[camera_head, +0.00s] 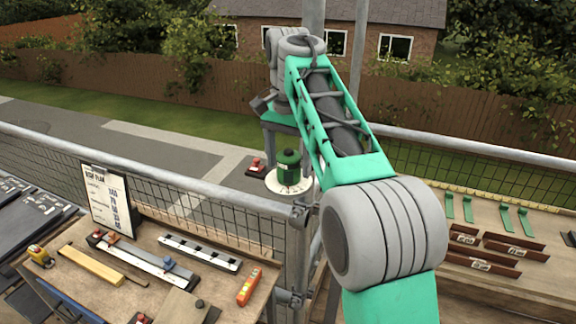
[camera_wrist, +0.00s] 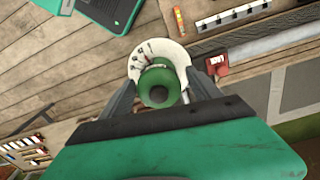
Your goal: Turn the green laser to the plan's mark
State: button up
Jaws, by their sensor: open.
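The green laser (camera_head: 289,168) stands upright on a round white dial (camera_head: 276,184) beyond the metal railing. In the wrist view the laser (camera_wrist: 158,88) appears from above, and the dial (camera_wrist: 172,50) shows dark marks around its rim. My gripper (camera_wrist: 161,80) is open, with one finger on each side of the laser; I cannot tell whether either finger touches it. In the head view my gripper (camera_head: 287,158) is above and around the laser's top. The plan sheet (camera_head: 108,205) stands on a clipboard at the left, its writing too small to read.
A red-topped block (camera_head: 255,166) sits close beside the dial. The left bench (camera_head: 150,232) holds a yellow tape measure (camera_head: 40,256), an orange level (camera_head: 249,287) and battens. The right bench (camera_head: 490,215) holds green brackets and brown strips (camera_head: 481,262). A railing post (camera_head: 297,245) stands nearby.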

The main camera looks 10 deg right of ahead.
jog(key=shift+s+f, duration=0.15)
jog(key=shift+f, duration=0.25)
jog(key=shift+a, duration=0.1)
